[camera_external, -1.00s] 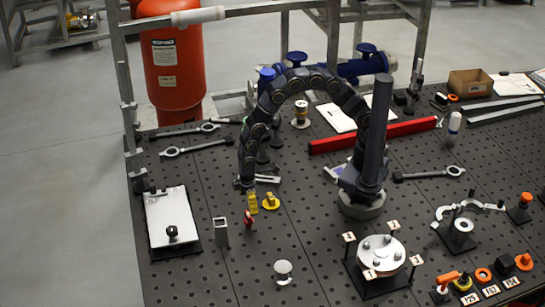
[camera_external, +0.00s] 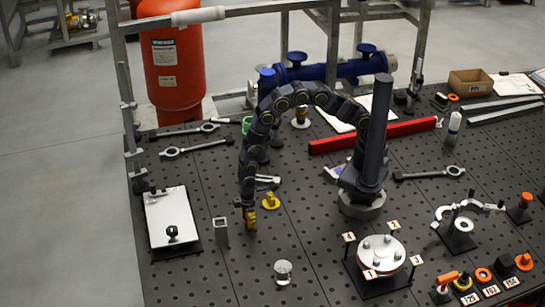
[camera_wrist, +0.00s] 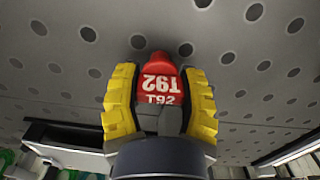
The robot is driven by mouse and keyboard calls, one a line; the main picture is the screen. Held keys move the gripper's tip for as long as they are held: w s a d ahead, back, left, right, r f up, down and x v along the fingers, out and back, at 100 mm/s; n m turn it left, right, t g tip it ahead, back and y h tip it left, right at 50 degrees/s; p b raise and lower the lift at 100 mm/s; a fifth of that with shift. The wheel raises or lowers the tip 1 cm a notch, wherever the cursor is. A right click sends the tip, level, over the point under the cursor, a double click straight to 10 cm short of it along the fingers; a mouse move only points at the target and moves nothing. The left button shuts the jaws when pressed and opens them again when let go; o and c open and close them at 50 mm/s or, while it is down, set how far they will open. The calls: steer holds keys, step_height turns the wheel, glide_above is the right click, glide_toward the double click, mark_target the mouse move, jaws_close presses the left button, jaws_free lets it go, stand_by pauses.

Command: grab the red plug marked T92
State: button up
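The red plug marked T92 (camera_wrist: 158,78) stands between the two yellow fingers of my gripper (camera_wrist: 160,98) in the wrist view, its white lettering facing the camera. The fingers lie close along both sides of it and look shut on it. In the external view my gripper (camera_external: 249,218) is low over the table, just right of a small square metal tube, and hides the plug. The plug looks to be at the table surface; any gap beneath it is hidden.
A round metal knob (camera_external: 283,271) stands in front. A flanged fixture (camera_external: 381,254) is farther right.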

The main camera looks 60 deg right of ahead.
steer(key=shift+c, duration=1.4)
